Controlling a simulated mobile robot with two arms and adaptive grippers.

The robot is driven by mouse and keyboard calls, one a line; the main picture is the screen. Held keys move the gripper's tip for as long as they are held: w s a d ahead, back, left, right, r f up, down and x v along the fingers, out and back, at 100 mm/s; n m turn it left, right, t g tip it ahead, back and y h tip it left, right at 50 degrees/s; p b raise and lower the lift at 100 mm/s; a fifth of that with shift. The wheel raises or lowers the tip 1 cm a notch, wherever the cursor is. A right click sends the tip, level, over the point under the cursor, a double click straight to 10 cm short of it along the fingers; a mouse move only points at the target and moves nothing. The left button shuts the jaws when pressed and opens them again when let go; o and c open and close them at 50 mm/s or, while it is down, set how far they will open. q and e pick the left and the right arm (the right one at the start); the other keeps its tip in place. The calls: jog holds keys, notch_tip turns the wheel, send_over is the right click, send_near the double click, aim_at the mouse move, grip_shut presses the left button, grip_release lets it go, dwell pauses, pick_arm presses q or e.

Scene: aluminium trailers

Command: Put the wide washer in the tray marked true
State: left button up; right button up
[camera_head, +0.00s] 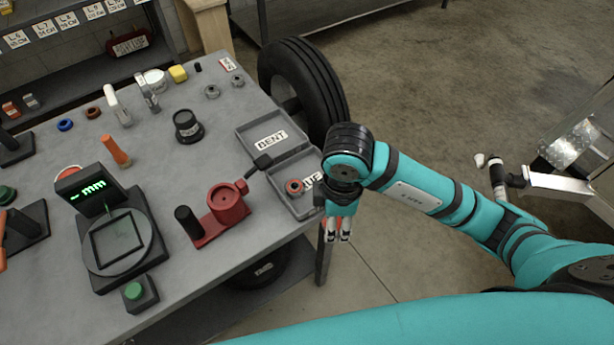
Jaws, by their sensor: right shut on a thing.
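The tray marked true (283,171) is at the table's right edge. My right gripper (340,238) points down just beyond the tray's near right corner, past the table edge. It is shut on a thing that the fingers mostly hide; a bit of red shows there. I cannot tell whether this is the wide washer. My left gripper is not in view.
The tray marked BENT (245,131) adjoins behind. A red fixture (224,203) stands left of the trays, and a gauge with a green "mm" display (92,190) farther left. Small rings (65,124) and grey nut-like pieces (212,91) lie at the back. A tyre (305,80) stands beside the table.

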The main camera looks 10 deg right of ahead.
jog(key=shift+w+f+m, duration=0.1)
jog(key=shift+f+m, duration=0.05)
jog(key=shift+m, duration=0.25)
jog(key=w+b, duration=0.2)
jog(key=w, duration=0.1)
jog(key=p, duration=0.3)
send_over(319, 177)
jog(key=shift+s+f, duration=0.15)
jog(key=shift+f, duration=0.65)
notch_tip(319, 177, down, 2)
jog(key=shift+f+p, duration=0.1)
jog(key=shift+p, duration=0.55)
jog(key=shift+f, duration=0.55)
jog(key=shift+f, duration=0.1)
